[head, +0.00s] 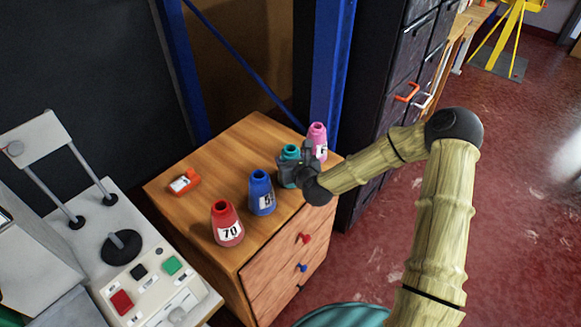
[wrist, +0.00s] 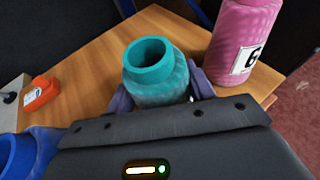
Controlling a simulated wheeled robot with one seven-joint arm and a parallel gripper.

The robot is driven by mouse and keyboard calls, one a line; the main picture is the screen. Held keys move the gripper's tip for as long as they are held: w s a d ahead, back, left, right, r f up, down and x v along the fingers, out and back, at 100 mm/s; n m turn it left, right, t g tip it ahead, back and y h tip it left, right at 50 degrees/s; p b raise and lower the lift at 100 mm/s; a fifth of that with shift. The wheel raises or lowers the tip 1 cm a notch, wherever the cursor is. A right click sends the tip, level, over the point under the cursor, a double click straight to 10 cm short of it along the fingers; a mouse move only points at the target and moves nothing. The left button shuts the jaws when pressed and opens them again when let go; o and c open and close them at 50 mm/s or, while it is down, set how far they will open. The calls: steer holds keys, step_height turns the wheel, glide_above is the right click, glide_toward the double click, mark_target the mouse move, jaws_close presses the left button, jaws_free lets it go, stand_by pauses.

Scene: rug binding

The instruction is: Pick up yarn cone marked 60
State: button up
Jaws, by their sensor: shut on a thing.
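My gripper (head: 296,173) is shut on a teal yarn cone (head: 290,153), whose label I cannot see. In the wrist view, the fingers (wrist: 160,95) hold the teal cone (wrist: 154,72) from both sides, its hollow top upright; whether it touches the cabinet top is unclear. A pink cone (head: 318,133) stands just beyond it and to the right; in the wrist view the pink cone (wrist: 243,40) has a white label showing a 6, the rest cut off from sight. A blue cone (head: 261,193) has a label starting with 5. A red cone (head: 226,224) is marked 70.
The cones are on a wooden drawer cabinet (head: 215,165), with an orange device (head: 184,181) at its left. A blue post (head: 331,75) and dark drawers (head: 385,100) stand behind. A control panel (head: 150,285) is at lower left.

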steer(key=shift+r, duration=0.1)
step_height(320, 180, up, 10)
stand_by(0.5)
steer(key=shift+s+a, duration=0.1)
stand_by(0.3)
